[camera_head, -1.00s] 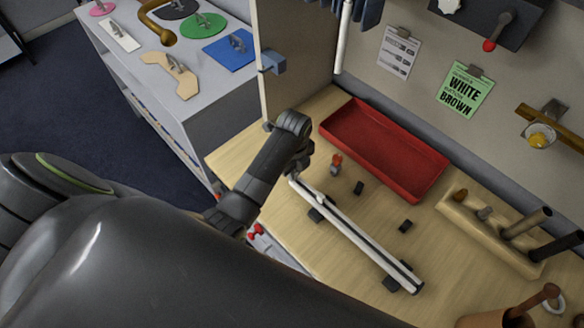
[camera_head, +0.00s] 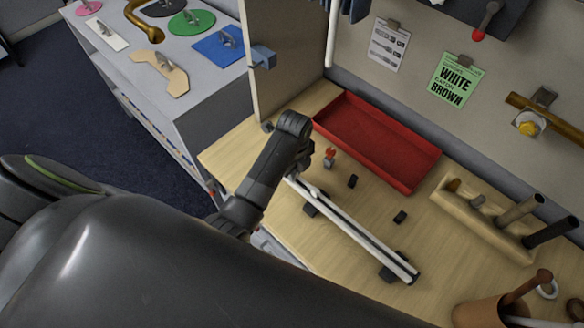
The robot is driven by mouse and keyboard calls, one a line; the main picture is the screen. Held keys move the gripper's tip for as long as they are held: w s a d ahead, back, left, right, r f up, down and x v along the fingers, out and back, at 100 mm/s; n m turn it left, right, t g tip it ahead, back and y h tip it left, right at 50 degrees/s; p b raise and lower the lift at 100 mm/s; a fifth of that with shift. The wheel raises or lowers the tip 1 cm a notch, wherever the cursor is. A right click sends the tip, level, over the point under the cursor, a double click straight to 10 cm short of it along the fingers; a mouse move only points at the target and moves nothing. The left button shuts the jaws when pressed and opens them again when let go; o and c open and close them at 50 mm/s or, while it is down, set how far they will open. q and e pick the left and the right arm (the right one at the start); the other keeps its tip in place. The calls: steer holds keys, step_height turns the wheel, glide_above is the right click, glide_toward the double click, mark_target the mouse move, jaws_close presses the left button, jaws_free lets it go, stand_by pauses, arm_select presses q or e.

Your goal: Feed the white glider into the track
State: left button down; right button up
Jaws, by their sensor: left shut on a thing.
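The track (camera_head: 358,229) is a long pale rail with a dark slot. It lies diagonally on the wooden table, raised on dark feet. My left gripper (camera_head: 300,172) is at the track's far left end, shut, with its fingers mostly hidden by its own wrist. A small white piece, seemingly the white glider (camera_head: 313,191), shows at the track just beside the fingertips. The grip on it is largely hidden, and I cannot tell how far it sits in the slot. My right gripper is not in view.
A small red-and-grey piece (camera_head: 329,158) and dark blocks (camera_head: 352,181) (camera_head: 400,217) lie behind the track. A red tray (camera_head: 408,184) stands along the wall. A wooden holder (camera_head: 451,205) with cylinders and a brown pot (camera_head: 478,315) are at the right.

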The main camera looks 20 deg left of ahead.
arm_select(q)
steer(key=shift+s+d, duration=0.2)
steer(key=shift+d, duration=0.45)
steer(key=shift+s+d, duration=0.25)
steer(key=shift+d, duration=0.35)
steer(key=shift+s+d, duration=0.2)
steer(key=shift+d, duration=0.45)
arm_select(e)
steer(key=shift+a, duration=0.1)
arm_select(q)
steer(key=c, duration=1.3)
jaws_free()
steer(key=shift+c, duration=0.2)
